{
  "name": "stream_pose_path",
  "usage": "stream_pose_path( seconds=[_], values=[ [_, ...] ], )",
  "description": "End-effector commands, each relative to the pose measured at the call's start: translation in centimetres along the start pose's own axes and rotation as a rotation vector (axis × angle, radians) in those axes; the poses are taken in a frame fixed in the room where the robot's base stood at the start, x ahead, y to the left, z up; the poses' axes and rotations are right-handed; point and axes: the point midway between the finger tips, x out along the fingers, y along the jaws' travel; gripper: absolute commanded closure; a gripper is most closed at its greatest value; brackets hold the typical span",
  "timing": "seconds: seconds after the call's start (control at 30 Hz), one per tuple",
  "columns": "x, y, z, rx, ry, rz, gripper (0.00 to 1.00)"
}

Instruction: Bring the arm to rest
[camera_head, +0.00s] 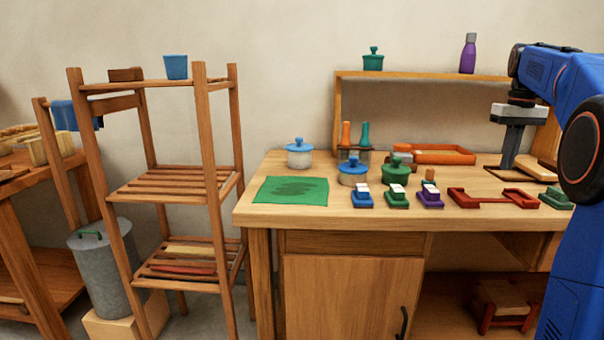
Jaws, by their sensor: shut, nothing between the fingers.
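My blue arm (560,75) comes in from the right edge and bends down over the right part of the workbench (262,212). My gripper (509,165) points down at its end, with a grey body and dark fingers. The fingers are shut with nothing between them. I cannot tell whether the fingertips touch anything.
An orange tray (432,160) and a dark red holder (485,199) are left of my gripper. Lidded pots and small coloured blocks stand mid-bench, with a green mat (290,191) at left. A wooden shelf (395,75) rises behind; a slatted rack (203,120) stands left.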

Motion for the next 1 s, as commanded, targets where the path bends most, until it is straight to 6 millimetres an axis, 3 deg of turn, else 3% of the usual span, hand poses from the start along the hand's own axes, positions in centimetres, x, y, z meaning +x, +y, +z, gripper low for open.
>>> stream_pose_path(
  seconds=[0.37,0.67,1.0],
  values=[
    [0.1,-5.0,3.7,-0.009,0.045,0.015,1.0],
    [1.7,-11.6,10.2,-0.019,0.116,0.029,1.0],
    [5.9,-17.9,18.7,-0.03,0.2,0.031,1.0]
  ],
)
